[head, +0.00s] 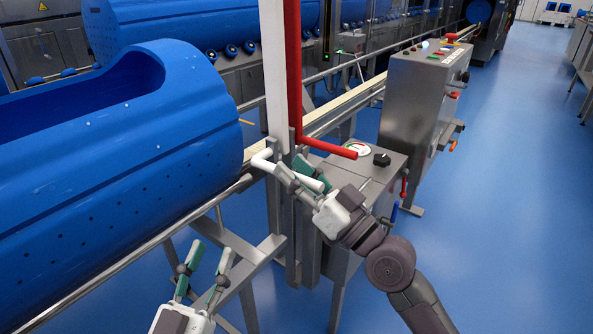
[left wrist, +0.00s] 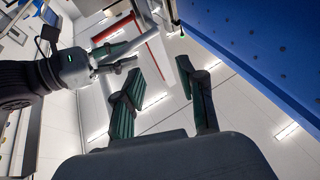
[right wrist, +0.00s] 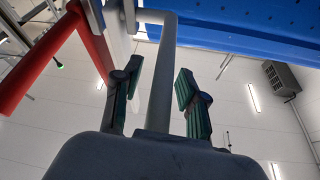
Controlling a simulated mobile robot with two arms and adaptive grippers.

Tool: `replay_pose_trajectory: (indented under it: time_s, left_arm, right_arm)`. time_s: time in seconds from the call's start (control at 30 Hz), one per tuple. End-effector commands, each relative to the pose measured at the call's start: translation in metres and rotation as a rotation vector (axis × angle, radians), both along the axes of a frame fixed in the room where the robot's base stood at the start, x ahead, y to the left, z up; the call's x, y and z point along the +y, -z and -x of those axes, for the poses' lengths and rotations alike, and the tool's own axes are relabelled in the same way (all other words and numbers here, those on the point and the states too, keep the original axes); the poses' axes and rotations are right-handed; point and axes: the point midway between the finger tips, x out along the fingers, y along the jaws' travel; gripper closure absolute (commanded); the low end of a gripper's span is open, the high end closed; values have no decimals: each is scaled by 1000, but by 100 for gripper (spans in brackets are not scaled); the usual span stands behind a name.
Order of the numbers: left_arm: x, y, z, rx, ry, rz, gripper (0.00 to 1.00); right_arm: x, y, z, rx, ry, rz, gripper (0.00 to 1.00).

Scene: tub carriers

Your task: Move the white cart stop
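The white cart stop (head: 276,70) is an upright white bar beside the rail. At its foot a white bent handle (head: 263,161) sticks out low in front. My right gripper (head: 299,174) is at this handle, its green-padded fingers on either side. My right gripper there (right wrist: 158,100) is open. My left gripper (head: 204,268) is open and empty, low in front of the rail stand; its fingers (left wrist: 165,100) show apart in the left wrist view.
A red bar with a red handle (head: 330,147) stands right beside the white one. A big blue perforated tub (head: 120,170) lies on the rail to the left. A grey box with a black knob (head: 382,159) and a control cabinet (head: 420,95) stand right. Blue floor (head: 520,200) is clear.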

Motion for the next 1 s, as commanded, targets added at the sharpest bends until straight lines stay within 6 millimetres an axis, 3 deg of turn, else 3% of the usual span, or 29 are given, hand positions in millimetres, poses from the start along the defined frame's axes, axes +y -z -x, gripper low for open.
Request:
replay_pose_trajectory:
  time_s: [0.03,0.2,0.23,0.67,0.87,1.0]
  left_arm:
    - [0,0,0,0,0,0,60]
    - [0,0,0,-1,0,0,60]
    - [0,0,0,-1,0,0,60]
    - [0,0,-1,8,0,-2,60]
    - [3,24,-7,162,-10,-45,60]
    - [7,57,-9,360,-21,-96,60]
  right_arm:
    - [0,0,0,0,0,0,70]
    - [0,0,0,0,0,0,98]
    - [0,0,0,0,0,0,100]
    - [0,-1,0,2,1,1,100]
    - [0,-4,0,9,0,12,100]
    - [0,-7,-1,20,0,30,100]
